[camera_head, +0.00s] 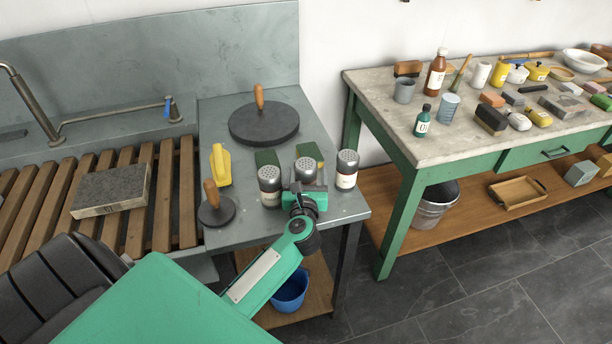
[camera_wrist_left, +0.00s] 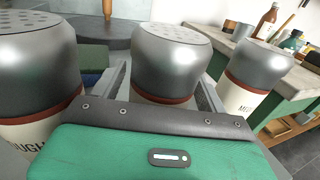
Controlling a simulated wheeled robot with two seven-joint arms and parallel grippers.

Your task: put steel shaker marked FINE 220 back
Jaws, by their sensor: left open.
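Three steel shakers with perforated domed tops and cream labels stand upright in a row on the grey metal counter (camera_head: 245,232). The left shaker (camera_head: 269,178) has a label ending in "UGH" in the left wrist view (camera_wrist_left: 35,65). The right shaker (camera_head: 346,168) shows a label starting with "M" in the left wrist view (camera_wrist_left: 248,80). The middle shaker (camera_head: 305,168) has its label hidden behind my gripper; its top fills the centre of the left wrist view (camera_wrist_left: 172,58). My left gripper (camera_head: 305,190) is open, a finger on either side of the middle shaker.
A dark round levigator (camera_head: 264,124), a smaller one (camera_head: 216,211) and a yellow object (camera_head: 220,165) share the counter. A stone (camera_head: 111,190) lies on wooden slats at left. A crowded green-framed table (camera_head: 390,131) stands right. A blue bucket (camera_head: 290,292) sits below.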

